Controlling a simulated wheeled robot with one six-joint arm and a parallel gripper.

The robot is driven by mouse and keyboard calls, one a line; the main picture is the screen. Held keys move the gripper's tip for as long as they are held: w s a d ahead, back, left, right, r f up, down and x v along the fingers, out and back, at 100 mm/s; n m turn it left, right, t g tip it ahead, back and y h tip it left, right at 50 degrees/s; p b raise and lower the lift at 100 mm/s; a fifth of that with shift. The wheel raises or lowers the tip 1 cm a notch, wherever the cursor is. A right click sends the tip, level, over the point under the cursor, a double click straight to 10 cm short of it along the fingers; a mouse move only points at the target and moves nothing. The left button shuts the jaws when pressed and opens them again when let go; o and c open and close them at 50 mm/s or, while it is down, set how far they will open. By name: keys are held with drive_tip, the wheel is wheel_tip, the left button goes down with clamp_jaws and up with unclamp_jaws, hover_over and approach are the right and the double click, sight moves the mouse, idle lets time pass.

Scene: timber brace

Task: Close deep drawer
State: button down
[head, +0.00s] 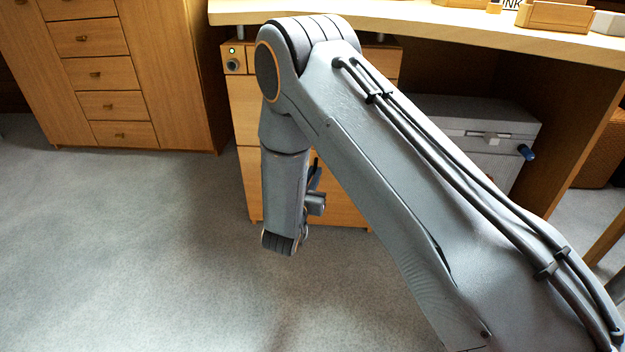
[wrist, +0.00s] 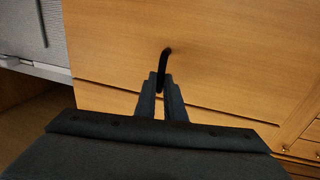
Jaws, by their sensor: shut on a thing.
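The deep drawer is the lower wooden front (head: 255,190) of the pedestal under the desk, partly hidden by my arm in the head view. In the wrist view its plain wood front (wrist: 225,65) fills much of the picture, with a slim dark handle (wrist: 166,56) standing out from it. My gripper (wrist: 163,82) is shut on this handle, its two dark fingers close together at the handle's near end. A dark seam runs along the wood below the handle; I cannot tell how far out the drawer stands. In the head view my fingers are mostly hidden behind the wrist.
The curved desk top (head: 440,27) overhangs the pedestal. A grey box (head: 480,120) with a blue knob stands under the desk, to the right. A wooden cabinet (head: 180,75) with several small drawers stands at the back left. The grey carpet (head: 130,240) at left is clear.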

drive_tip(key=shift+w, duration=0.25)
drive_tip(key=c, duration=1.8)
unclamp_jaws()
drive_tip(key=shift+c, duration=0.2)
drive_tip(key=p+v, duration=0.3)
drive_tip(key=v, duration=0.4)
drive_tip(key=shift+s+p, duration=0.35)
drive_tip(key=shift+p, duration=0.05)
